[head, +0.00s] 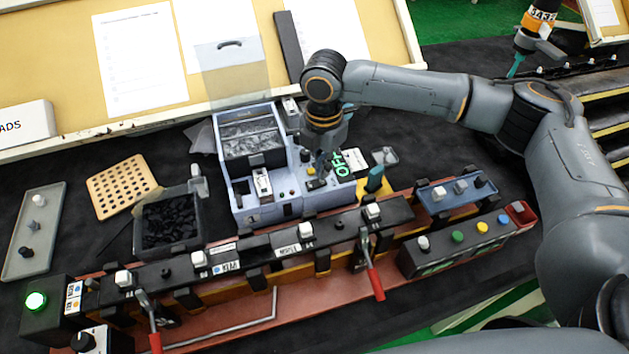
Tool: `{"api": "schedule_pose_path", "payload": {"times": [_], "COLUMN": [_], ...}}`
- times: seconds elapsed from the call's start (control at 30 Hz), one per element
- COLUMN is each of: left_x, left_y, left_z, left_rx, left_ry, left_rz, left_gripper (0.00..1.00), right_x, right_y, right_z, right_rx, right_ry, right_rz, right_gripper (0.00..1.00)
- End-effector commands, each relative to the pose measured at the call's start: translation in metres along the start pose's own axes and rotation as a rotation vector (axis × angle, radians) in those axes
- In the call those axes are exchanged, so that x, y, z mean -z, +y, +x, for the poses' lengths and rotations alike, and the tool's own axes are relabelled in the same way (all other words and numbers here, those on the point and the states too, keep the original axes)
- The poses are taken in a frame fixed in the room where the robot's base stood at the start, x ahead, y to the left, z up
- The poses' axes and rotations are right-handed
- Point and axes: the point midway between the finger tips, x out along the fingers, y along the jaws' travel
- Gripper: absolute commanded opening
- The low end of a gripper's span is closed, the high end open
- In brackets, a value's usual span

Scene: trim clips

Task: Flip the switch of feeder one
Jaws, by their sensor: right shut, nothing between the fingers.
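A pale blue-grey feeder unit (240,205) stands behind the long fixture, with a bin of grey parts at its top. A white switch-like part (263,182) sits on its front left, and small knobs and a yellow part sit on its right side. I cannot read a feeder number on it. My right gripper (321,168) points down over the unit's right part, shut and empty. Whether it touches a control there is hard to tell.
A long fixture with white clips and red-handled levers (374,282) runs across the front. A button box (460,245) is at its right end, a green lamp (36,300) at its left. A dark bin (168,222) and perforated board (122,185) stand left of the feeder.

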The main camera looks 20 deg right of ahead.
Motion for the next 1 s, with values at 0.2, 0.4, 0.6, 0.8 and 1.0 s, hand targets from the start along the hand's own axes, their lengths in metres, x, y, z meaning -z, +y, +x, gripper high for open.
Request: {"api": "schedule_pose_path", "payload": {"times": [0.2, 0.4, 0.6, 0.8, 1.0], "left_x": [0.000, 0.000, 0.000, 0.000, 0.000], "left_y": [0.000, 0.000, 0.000, 0.000, -0.001], "left_z": [0.000, 0.001, 0.001, 0.002, 0.002], "left_rx": [0.000, 0.000, 0.000, 0.000, 0.001], "left_ry": [0.000, 0.000, 0.001, 0.001, 0.001], "left_rz": [0.000, 0.000, 0.001, 0.001, 0.001], "left_gripper": [0.00, 0.00, 0.00, 0.00, 0.00], "right_x": [0.000, 0.000, 0.000, 0.000, 0.000], "right_y": [0.000, 0.000, 0.000, 0.000, 0.000], "right_z": [0.001, 0.004, 0.007, 0.010, 0.013], "right_rx": [0.000, 0.000, 0.000, 0.000, 0.000], "right_ry": [0.000, 0.000, 0.000, 0.001, 0.000], "right_rz": [0.000, 0.000, 0.000, 0.000, 0.000], "right_gripper": [0.00, 0.00, 0.00, 0.00, 0.00]}}
